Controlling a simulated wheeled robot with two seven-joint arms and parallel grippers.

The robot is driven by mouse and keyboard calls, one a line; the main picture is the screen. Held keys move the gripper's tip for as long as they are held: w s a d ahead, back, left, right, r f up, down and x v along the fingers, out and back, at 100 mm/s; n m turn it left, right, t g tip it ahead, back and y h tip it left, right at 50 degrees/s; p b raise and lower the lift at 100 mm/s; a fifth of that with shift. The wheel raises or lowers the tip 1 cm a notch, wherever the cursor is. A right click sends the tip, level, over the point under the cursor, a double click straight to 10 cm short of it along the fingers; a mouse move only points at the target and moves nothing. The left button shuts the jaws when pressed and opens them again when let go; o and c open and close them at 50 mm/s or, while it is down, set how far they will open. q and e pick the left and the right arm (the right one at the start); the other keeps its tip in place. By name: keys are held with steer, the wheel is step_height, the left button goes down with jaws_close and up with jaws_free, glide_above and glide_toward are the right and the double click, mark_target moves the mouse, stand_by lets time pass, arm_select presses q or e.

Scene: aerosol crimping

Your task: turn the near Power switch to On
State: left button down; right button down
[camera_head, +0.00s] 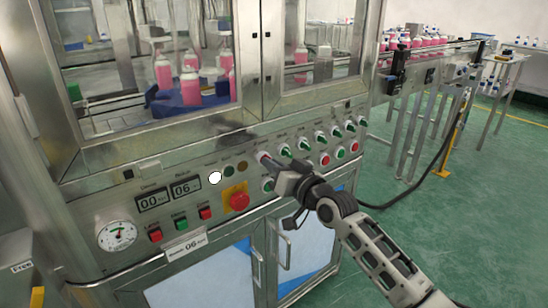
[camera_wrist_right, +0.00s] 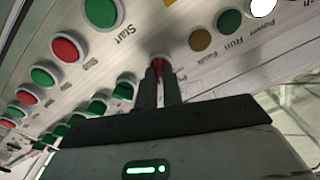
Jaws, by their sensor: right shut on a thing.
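The Power switch (camera_wrist_right: 158,62) is a small knob with a red part, on the sloping metal control panel (camera_head: 130,187). My right gripper (camera_head: 266,162) reaches it from the front right, and in the right wrist view its two dark fingers (camera_wrist_right: 158,80) are shut around the knob. The fingers hide most of the knob and its label, so its exact angle cannot be told. A bright white round lamp (camera_head: 215,177) is to the left of it; in the right wrist view the label by this lamp reads Power. My left gripper is not in view.
A red emergency button on a yellow plate (camera_head: 238,198) lies below left of my gripper. Green selector knobs (camera_head: 303,144) and a green Start button (camera_wrist_right: 100,12) are close by. Pink bottles (camera_head: 190,85) stand behind the glass. Green floor (camera_head: 440,240) is clear at right.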

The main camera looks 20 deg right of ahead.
steer(key=shift+m+p, duration=0.3)
steer(key=shift+m, duration=0.5)
steer(key=shift+f, duration=0.1)
steer(key=c, duration=1.5)
jaws_free()
steer(key=shift+c, duration=0.2)
steer(key=p+v, duration=0.1)
steer(key=v, duration=1.5)
